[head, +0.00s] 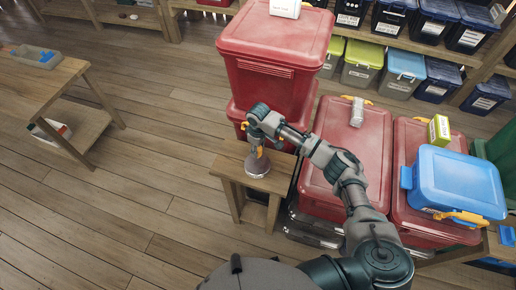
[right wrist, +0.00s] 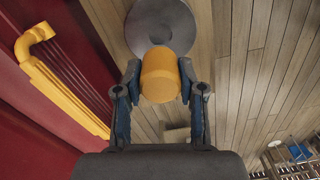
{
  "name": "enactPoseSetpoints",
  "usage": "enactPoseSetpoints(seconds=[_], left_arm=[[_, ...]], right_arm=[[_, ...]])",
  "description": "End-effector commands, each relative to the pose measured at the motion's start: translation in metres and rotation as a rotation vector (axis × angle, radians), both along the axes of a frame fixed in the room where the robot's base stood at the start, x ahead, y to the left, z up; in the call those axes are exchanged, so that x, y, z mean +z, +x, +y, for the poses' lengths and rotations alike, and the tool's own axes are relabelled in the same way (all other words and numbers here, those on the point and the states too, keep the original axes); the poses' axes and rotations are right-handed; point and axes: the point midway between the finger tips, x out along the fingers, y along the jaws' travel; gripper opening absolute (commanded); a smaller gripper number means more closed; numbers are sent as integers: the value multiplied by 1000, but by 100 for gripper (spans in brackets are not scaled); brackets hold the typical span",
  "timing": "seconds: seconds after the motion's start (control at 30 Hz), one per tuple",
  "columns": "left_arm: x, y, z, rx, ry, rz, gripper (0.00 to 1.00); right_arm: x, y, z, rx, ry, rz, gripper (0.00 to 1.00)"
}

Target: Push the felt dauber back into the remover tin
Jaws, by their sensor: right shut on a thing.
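The felt dauber shows as an orange-yellow cylindrical handle (right wrist: 160,75) between my right fingers in the right wrist view. My right gripper (head: 258,150) is shut on this handle, just over the small wooden stool. A grey round body (head: 256,166), which looks like the remover tin, stands under the gripper on the stool. In the right wrist view its grey disc (right wrist: 178,22) lies just past the handle. The handle hides where it meets the disc, so I cannot tell how deep the dauber sits. The felt end is hidden. My left gripper is not in view.
The small wooden stool (head: 279,184) stands beside stacked red bins (head: 272,65). More red lidded bins (head: 350,135) stand to the right, one carrying a blue bin (head: 455,180). A wooden table (head: 40,95) is at left. The plank floor between is clear.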

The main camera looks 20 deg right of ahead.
Motion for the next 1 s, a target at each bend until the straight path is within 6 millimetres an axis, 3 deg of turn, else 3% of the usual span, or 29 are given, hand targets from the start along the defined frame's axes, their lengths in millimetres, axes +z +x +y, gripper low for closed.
enactPoseSetpoints(seconds=[0.27,0.73,1.0], left_arm=[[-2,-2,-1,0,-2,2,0],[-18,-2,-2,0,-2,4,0],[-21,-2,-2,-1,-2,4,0]], right_arm=[[-6,-1,0,-1,-1,1,3],[-49,-1,0,-1,0,1,3],[-58,-1,0,-1,-1,-1,3]])
